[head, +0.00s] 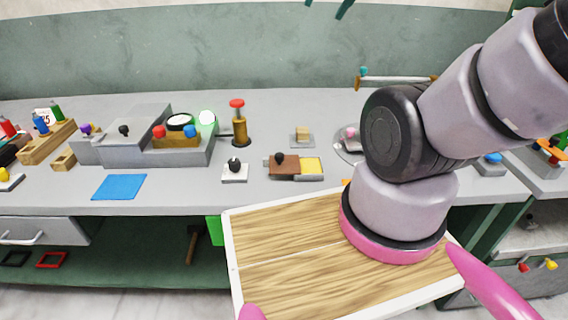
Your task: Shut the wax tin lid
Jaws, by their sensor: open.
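I take the wax tin (312,168) to be the low box on the grey bench, near its front edge at the middle. Its right part is uncovered and shows a yellow filling. Its lid (284,165) is a flat brown plate with a dark knob, lying over the left part. Two dark green tips at the top edge of the head view look like the fingers of my gripper (327,5). They are apart, with nothing seen between them, high above and beyond the tin. The rest of my gripper is out of frame.
A white block with a black knob (235,170) stands just left of the tin. Behind are a red-topped brass press (239,125) and a small plate with a wooden block (302,136). A blue mat (119,187) lies at left. My arm covers the bench at right.

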